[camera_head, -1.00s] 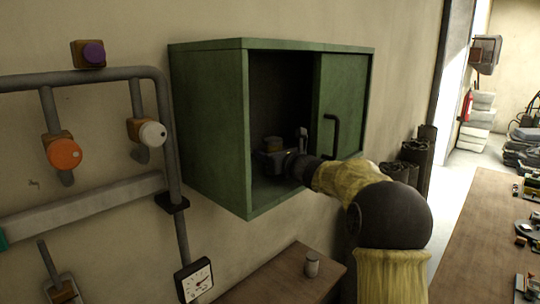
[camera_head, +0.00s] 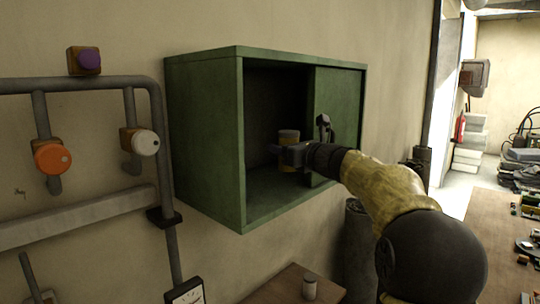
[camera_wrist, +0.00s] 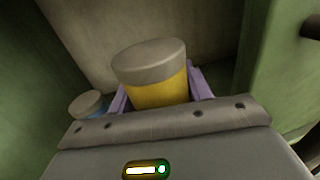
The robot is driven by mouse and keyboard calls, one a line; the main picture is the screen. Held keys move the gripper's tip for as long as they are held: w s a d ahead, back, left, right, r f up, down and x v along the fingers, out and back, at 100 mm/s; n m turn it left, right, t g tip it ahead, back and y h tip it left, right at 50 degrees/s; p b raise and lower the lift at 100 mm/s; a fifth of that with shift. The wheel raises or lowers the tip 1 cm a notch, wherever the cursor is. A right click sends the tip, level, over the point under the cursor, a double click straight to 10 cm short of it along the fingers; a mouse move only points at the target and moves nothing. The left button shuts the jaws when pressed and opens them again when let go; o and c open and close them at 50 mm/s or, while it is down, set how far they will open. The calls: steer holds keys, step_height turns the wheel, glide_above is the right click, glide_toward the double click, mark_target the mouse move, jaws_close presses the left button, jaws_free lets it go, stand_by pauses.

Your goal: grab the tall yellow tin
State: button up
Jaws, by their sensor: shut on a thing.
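The tall yellow tin (camera_wrist: 158,92) has a grey lid and stands between the two purple fingers of my gripper (camera_wrist: 160,88) in the wrist view. In the head view the tin (camera_head: 288,140) shows inside the open left part of the green wall cabinet (camera_head: 207,140), above its floor. My gripper (camera_head: 290,155) is shut on the tin, reaching in from the right. The tin's lower part is hidden behind the gripper.
A blue tin with a grey lid (camera_wrist: 88,104) stands left of my gripper in the wrist view. The sliding door (camera_head: 345,110) with its dark handle covers the cabinet's right side. A small grey can (camera_head: 310,287) stands on the brown table (camera_head: 275,290) below.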

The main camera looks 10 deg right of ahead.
steer(key=w+d+b+v, duration=0.1)
steer(key=b+v, duration=0.3)
steer(key=v, duration=0.8)
steer(key=shift+s+d, duration=0.2)
steer(key=shift+d, duration=0.5)
steer(key=shift+w, duration=0.15)
steer(key=shift+s+r, duration=0.1)
steer(key=shift+s, duration=0.1)
